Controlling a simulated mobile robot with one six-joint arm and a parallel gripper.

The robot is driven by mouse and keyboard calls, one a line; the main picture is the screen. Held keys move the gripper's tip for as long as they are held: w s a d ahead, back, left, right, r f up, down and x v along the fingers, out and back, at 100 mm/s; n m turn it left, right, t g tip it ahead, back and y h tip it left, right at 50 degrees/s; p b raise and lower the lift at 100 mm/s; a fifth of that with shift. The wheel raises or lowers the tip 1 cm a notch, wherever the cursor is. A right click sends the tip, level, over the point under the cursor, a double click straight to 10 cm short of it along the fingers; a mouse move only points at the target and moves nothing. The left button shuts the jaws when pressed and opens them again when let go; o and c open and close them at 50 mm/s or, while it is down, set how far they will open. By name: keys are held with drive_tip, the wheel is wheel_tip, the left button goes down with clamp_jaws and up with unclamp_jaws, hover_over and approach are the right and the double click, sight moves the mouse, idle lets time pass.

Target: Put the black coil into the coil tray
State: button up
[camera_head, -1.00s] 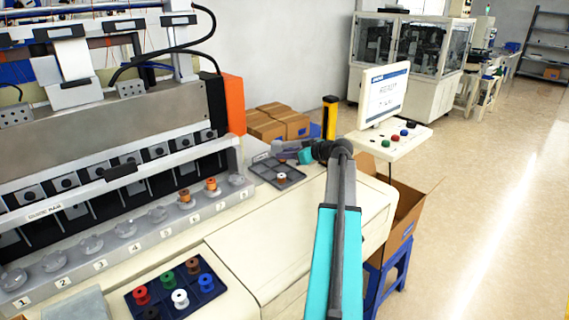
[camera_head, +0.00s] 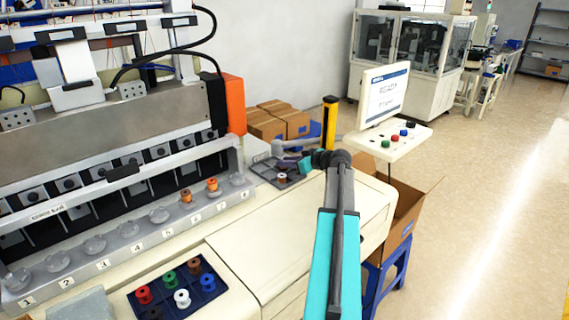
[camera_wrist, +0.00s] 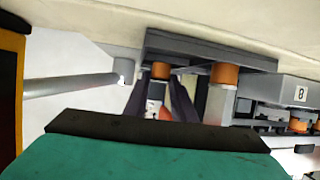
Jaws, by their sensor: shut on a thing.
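My gripper (camera_head: 292,165) is at the grey tray (camera_head: 262,170) beyond the cream bench top. In the wrist view its two dark fingers (camera_wrist: 160,90) are closed around a copper-orange coil (camera_wrist: 160,70). A second copper-orange piece (camera_wrist: 225,75) stands to the right of the fingers. One copper coil (camera_head: 282,178) shows at the grey tray in the head view. The black coil (camera_head: 153,313) appears as a dark shape in the front-left corner of the dark blue tray (camera_head: 218,291). That tray also holds red, green, brown, blue and white coils.
The feeder rail (camera_head: 105,265) has numbered clear bowls, with copper coils at two of them. A monitor (camera_head: 382,97) and a button panel (camera_head: 390,138) stand right of my gripper. A yellow-black post (camera_head: 329,122) rises close behind it. The bench top (camera_head: 265,235) is clear.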

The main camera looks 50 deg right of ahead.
drive_tip(key=shift+f, duration=0.15)
drive_tip(key=o, duration=1)
drive_tip(key=shift+r, duration=0.2)
drive_tip(key=shift+s, duration=0.35)
drive_tip(key=b+v, duration=0.3)
drive_tip(key=v, duration=0.8)
drive_tip(key=shift+s+r, duration=0.1)
drive_tip(key=shift+s, duration=0.05)
drive_tip(key=shift+s, duration=0.15)
